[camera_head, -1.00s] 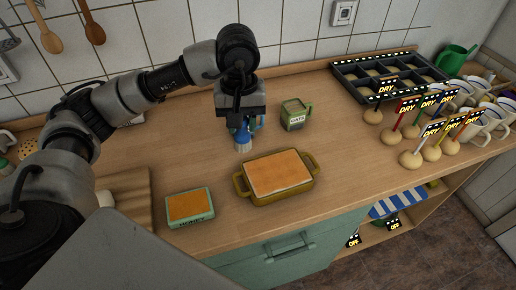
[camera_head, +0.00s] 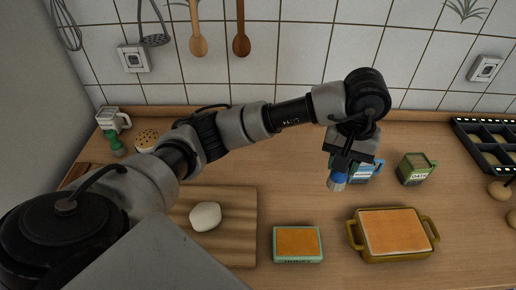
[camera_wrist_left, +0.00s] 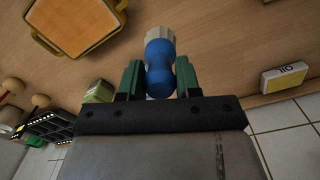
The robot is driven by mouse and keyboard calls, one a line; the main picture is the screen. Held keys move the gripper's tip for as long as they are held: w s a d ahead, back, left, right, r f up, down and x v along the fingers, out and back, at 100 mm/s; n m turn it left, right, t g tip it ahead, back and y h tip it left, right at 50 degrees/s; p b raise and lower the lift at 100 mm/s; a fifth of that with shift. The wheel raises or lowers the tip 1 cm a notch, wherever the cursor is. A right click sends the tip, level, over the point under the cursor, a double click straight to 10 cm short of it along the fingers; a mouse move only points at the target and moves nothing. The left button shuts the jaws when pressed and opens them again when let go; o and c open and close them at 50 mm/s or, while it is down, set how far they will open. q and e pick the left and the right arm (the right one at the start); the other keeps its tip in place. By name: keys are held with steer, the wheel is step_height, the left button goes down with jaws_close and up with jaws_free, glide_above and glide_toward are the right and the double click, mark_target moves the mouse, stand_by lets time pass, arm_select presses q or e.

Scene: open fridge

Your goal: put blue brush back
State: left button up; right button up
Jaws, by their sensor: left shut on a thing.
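The blue brush (camera_head: 337,181) hangs with its pale bristle end down from my left gripper (camera_head: 345,160), above the counter. In the left wrist view, the green fingers of the left gripper (camera_wrist_left: 159,78) close on the blue handle of the brush (camera_wrist_left: 159,68), and the pale bristle end points away from the gripper. A blue container (camera_head: 368,170) stands behind the brush in the head view, partly hidden by the gripper. My right gripper is not in view.
A green container (camera_head: 413,169) stands right of the gripper. An orange-filled dish (camera_head: 433,243) and a small green-rimmed tin (camera_head: 298,259) sit nearer. A cutting board (camera_head: 240,232) bears a white lump (camera_head: 205,216). Counter left of the gripper is largely clear.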

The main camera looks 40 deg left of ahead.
arm_select(q)
steer(key=shift+s+a+f, duration=0.1)
steer(key=shift+a+f, duration=0.1)
steer(key=shift+a, duration=0.1)
steer(key=a+f+p, duration=0.2)
steer(key=a+f, duration=0.1)
steer(key=s+a+f+p, duration=0.1)
steer(key=a+f+p, duration=0.1)
steer(key=a+f, duration=0.1)
steer(key=a+f+p, duration=0.2)
steer(key=a+f, duration=0.1)
steer(key=f, duration=0.1)
steer(key=shift+s+a, duration=0.15)
steer(key=shift+a, duration=0.15)
steer(key=shift+f, duration=0.2)
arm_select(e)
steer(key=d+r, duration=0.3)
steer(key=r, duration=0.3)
arm_select(q)
steer(key=shift+f, duration=0.1)
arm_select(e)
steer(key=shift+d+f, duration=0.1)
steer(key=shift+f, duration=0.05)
arm_select(q)
steer(key=shift+f+b, duration=0.1)
steer(key=shift+b, duration=0.2)
steer(key=o, duration=1)
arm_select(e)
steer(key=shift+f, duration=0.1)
